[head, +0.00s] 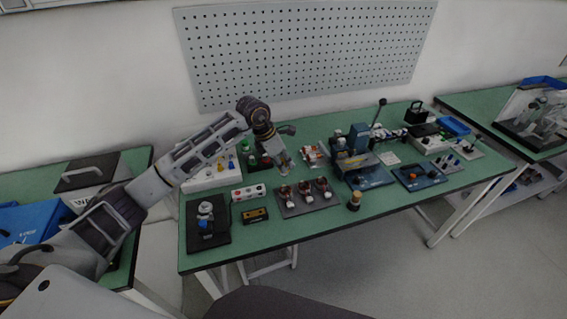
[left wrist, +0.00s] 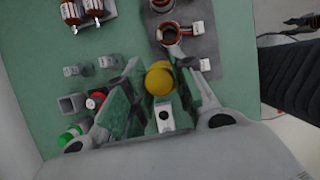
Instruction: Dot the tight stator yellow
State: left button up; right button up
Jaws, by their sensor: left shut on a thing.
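My left gripper (head: 284,165) hangs over the work table, just behind the grey stator tray (head: 295,210). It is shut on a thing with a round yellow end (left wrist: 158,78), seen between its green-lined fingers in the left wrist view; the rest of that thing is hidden. Several copper stators with white connectors stand on the tray, one at its left (head: 285,192) and one at its right (head: 322,184). A stator (left wrist: 172,38) also shows in the left wrist view, ahead of the fingers. I cannot tell which is tight. My right gripper is not clearly identifiable.
A small white box with buttons (head: 248,192) and a dark box with a yellow face (head: 254,215) stand left of the tray. A black mat (head: 208,238) with a device lies farther left. A blue-based machine (head: 370,178) and an amber-topped bottle (head: 353,200) stand right of the tray.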

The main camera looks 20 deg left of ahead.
pick_arm(q)
jog(key=shift+r, duration=0.55)
pick_arm(e)
jog(key=shift+s+r, duration=0.2)
jog(key=shift+s, duration=0.75)
jog(key=shift+w, duration=0.1)
